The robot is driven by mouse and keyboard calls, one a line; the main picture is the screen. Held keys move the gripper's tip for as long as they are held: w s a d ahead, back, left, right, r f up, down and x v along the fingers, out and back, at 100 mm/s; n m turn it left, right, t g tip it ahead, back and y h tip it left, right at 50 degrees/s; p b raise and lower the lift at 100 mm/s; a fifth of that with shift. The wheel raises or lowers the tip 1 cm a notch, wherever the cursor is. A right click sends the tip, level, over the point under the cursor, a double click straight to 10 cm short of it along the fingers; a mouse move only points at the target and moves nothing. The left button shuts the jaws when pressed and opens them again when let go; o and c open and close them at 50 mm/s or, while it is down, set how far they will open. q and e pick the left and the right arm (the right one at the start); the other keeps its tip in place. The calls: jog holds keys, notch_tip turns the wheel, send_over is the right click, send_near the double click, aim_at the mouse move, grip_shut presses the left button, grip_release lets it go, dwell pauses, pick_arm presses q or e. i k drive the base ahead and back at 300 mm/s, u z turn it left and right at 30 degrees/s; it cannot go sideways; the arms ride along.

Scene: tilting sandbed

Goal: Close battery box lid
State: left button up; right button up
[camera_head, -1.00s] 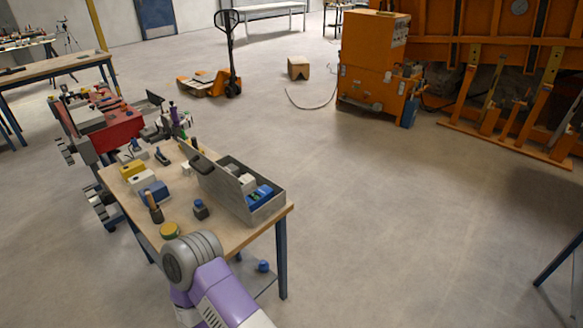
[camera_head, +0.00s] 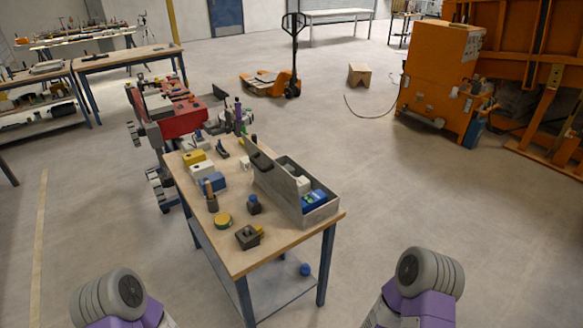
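The grey battery box (camera_head: 322,213) stands on the right side of the wooden-topped workbench (camera_head: 262,258). Its lid (camera_head: 287,186) is open, standing up along the box's left long side with a dark handle (camera_head: 261,161) on its outer face. Blue (camera_head: 313,198) and whitish items show inside the box; the lid hides part of the inside. Purple and grey parts of my two arms show at the bottom left and bottom right, in front of the bench and apart from the box. Neither of my grippers is in view.
Yellow (camera_head: 194,157), white (camera_head: 202,169) and blue (camera_head: 213,182) blocks, a yellow-green tin (camera_head: 223,220) and a dark block (camera_head: 248,237) share the benchtop. A red cart (camera_head: 180,118) stands behind left. Open floor lies to the right.

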aim_at(285, 184)
jog(key=z, duration=0.35)
jog(key=i, duration=0.6)
jog(key=u, duration=0.1)
